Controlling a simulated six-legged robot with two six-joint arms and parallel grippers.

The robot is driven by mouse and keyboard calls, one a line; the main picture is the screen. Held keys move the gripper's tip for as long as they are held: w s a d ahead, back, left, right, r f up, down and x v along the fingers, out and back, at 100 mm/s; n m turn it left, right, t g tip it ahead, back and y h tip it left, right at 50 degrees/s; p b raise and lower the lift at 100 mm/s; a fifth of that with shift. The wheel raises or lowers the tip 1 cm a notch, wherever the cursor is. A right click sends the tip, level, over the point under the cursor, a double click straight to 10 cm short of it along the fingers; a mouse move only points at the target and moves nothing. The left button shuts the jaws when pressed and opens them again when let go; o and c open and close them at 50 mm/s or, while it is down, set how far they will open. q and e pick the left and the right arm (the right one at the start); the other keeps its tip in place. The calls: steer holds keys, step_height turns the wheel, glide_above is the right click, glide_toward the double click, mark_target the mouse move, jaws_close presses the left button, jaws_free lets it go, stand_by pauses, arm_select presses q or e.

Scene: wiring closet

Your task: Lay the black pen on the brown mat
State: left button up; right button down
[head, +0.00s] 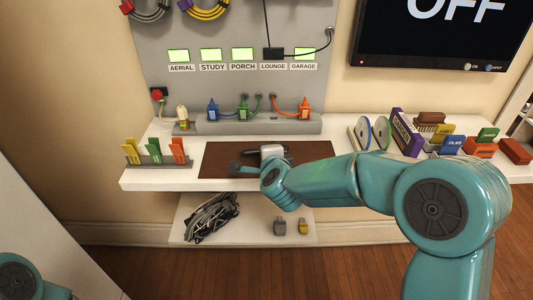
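The brown mat (315,149) lies on the white shelf below the labelled panel. My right arm reaches in from the right, and its gripper (237,167) is over the front middle part of the mat. The fingers are small and dark here, so I cannot tell whether they are open or shut, or whether they hold anything. A pale grey boxy shape (273,151) shows just behind the wrist. I cannot make out the black pen; it may be hidden by the gripper or arm. Only a piece of my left arm shows at the bottom left; its gripper is out of view.
Colored tags stand in a grey rack (155,160) left of the mat. Colored plugs line a grey strip (257,124) behind it. Discs (381,132), a purple box (407,132) and several small blocks fill the right side.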

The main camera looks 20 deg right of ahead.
steer(key=shift+f+b, duration=0.45)
steer(key=c, duration=1)
jaws_free()
steer(key=shift+s+f, duration=0.1)
steer(key=shift+f, duration=0.1)
steer(key=shift+s+f, duration=0.1)
steer(key=shift+v, duration=2.3)
steer(key=shift+s+r, duration=0.1)
steer(key=shift+r, duration=0.2)
steer(key=p+v, duration=0.2)
steer(key=v, duration=1.4)
steer(key=shift+s+p, duration=0.15)
steer(key=shift+p, duration=0.25)
